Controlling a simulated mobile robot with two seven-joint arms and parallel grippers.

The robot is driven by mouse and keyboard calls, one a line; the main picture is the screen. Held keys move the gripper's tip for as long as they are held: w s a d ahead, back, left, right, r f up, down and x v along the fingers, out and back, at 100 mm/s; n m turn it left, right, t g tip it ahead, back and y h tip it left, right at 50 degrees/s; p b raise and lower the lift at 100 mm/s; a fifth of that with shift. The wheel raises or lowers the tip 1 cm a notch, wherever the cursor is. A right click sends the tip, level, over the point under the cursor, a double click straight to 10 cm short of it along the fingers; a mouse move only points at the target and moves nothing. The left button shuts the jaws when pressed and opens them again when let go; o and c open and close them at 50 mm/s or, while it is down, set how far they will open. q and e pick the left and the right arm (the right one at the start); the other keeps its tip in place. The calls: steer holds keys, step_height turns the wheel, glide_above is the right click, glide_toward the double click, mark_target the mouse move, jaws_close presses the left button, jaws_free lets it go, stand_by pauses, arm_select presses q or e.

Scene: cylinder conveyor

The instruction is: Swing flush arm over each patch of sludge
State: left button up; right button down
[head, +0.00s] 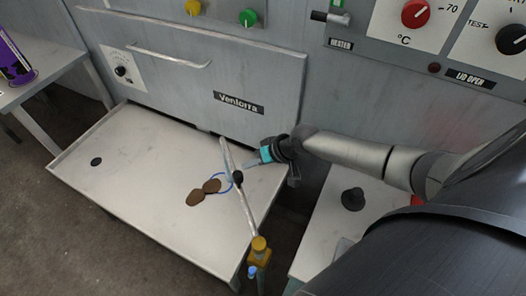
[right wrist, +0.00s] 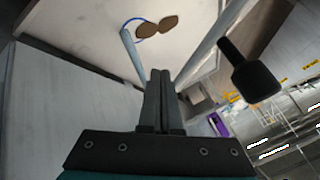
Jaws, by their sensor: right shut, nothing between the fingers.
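The flush arm (head: 247,208) is a thin pale bar rising from a yellow pivot (head: 260,246) at the tray's front right edge and reaching inward over the tray. It has a black knob (head: 238,178), large in the right wrist view (right wrist: 250,76). A blue ring (head: 218,176) lies by the bar. Two brown sludge patches (head: 195,198) (head: 212,186) lie on the pale tray (head: 130,150); the ring overlaps the right one. My right gripper (head: 246,163) is shut and empty, just right of the bar; whether it touches the bar is unclear. My left gripper is out of view.
A grey machine front with a Ventorra label (head: 238,103) and a handle (head: 158,58) stands behind the tray. A black disc (head: 96,161) is at the tray's left. A side table (head: 48,72) is at far left. A black knob-like part (head: 353,199) sits on the right surface.

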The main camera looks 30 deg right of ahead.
mark_target(232, 169)
steer(key=shift+w+a+r, duration=0.15)
steer(key=shift+a, duration=0.6)
steer(key=a+n+b, duration=0.1)
steer(key=a, duration=0.1)
steer(key=w+a+n+g+y+b, duration=0.1)
steer(key=shift+w+a, duration=0.1)
steer(key=shift+a, duration=0.25)
steer(key=shift+a+b, duration=0.3)
steer(key=shift+a, duration=0.1)
steer(key=p+v, duration=0.3)
steer(key=v, duration=1.2)
steer(key=shift+d+p, duration=0.25)
steer(key=shift+p, duration=0.1)
